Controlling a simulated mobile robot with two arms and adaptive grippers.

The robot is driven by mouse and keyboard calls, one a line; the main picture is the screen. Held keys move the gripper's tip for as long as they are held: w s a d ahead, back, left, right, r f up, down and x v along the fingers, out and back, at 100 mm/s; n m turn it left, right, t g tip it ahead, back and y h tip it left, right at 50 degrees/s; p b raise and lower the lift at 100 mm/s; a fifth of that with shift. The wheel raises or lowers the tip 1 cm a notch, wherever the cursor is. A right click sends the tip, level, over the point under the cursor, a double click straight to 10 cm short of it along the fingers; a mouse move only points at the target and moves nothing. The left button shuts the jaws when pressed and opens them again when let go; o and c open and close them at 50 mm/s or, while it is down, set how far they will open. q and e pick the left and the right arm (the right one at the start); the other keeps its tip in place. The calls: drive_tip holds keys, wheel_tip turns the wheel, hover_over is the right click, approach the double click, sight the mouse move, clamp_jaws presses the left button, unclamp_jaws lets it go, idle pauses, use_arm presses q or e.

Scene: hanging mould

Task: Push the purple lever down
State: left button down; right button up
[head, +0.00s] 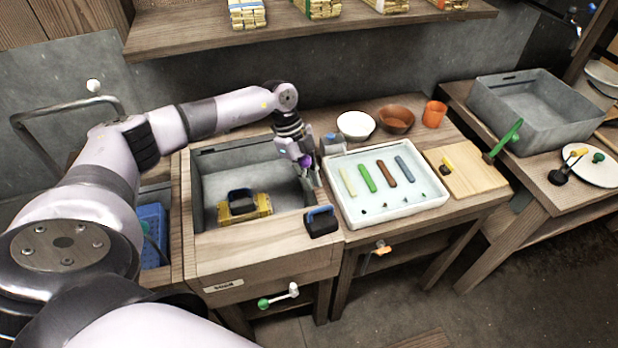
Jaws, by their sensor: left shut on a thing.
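My left gripper (313,177) reaches in from the left and points down over the right rim of the sink box, beside the white tray. A small purple patch, which looks like the purple lever (305,161), shows between its fingers. The fingers hide most of it, so its angle and mount cannot be made out. The gripper is shut on it. My right gripper is not in view.
The grey sink (226,176) holds a yellow block with a dark handle (241,203). A blue-handled black block (321,221) sits on its front right edge. The white tray (392,206) holds coloured bars. Bowls (356,125) and an orange cup (434,113) stand behind.

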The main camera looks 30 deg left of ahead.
use_arm(q)
drive_tip(key=f+b, duration=0.2)
drive_tip(key=f, duration=0.2)
drive_tip(key=shift+s+f, duration=0.2)
drive_tip(key=c, duration=1.9)
unclamp_jaws()
drive_tip(key=shift+w+f, duration=0.1)
drive_tip(key=shift+o, duration=0.7)
